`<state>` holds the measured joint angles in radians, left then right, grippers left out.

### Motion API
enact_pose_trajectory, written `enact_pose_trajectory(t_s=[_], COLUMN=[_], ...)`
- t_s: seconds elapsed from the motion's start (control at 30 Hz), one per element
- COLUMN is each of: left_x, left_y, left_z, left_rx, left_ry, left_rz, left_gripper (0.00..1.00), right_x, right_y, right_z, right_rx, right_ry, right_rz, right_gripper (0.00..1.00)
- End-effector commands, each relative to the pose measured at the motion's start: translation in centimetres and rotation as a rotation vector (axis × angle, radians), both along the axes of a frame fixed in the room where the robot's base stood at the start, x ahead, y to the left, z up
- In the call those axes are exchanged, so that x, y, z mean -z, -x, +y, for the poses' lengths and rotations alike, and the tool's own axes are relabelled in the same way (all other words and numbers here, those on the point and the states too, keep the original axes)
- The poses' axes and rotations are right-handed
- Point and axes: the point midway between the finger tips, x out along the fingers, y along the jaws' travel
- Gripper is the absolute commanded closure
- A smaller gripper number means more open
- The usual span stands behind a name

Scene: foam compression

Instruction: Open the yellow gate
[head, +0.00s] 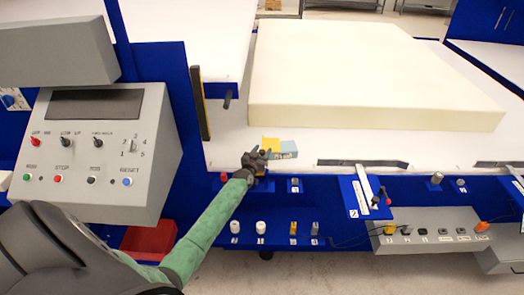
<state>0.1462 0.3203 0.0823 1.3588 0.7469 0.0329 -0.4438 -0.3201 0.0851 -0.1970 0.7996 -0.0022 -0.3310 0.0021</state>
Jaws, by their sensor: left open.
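A small yellow piece (270,143) stands at the front edge of the white table, directly behind my left gripper. It could be the yellow gate. My left gripper (258,157) is open at this piece, and its dark fingers hide part of it. I cannot tell whether they touch it. A tall black strip with a yellow edge (203,105) stands upright further left, beside the table, and could also be the gate. My right gripper is out of view.
A pale blue block (285,149) sits just right of the yellow piece. A large cream foam slab (365,85) lies behind on the white table (225,150). A grey control panel (100,150) stands left. Small knobs line the blue front ledge (275,228).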

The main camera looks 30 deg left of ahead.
Motion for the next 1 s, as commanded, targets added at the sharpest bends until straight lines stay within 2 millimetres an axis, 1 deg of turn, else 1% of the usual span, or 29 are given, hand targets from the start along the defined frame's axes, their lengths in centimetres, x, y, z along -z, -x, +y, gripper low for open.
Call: enact_pose_trajectory(t_s=[0.27,0.3,0.5,0.73,1.0], left_x=[0.0,0.0,0.0,0.0,-0.4], left_y=[-0.1,-0.1,-0.1,-0.2,-0.7], left_z=[0.0,0.0,0.0,0.0,0.0], left_rx=[0.0,0.0,0.0,0.0,-0.001], left_ry=[0.0,0.0,0.0,0.001,0.001], left_rz=[-0.001,-0.001,-0.001,-0.001,-0.003], left_gripper=[0.54,0.62,1.0,1.0,1.0], right_x=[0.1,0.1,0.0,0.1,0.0], right_y=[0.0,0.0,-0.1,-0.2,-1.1], right_z=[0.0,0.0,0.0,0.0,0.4], right_rx=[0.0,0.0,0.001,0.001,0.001], right_ry=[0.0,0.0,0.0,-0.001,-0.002], right_rz=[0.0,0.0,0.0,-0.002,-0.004], right_gripper=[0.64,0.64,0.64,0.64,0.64])
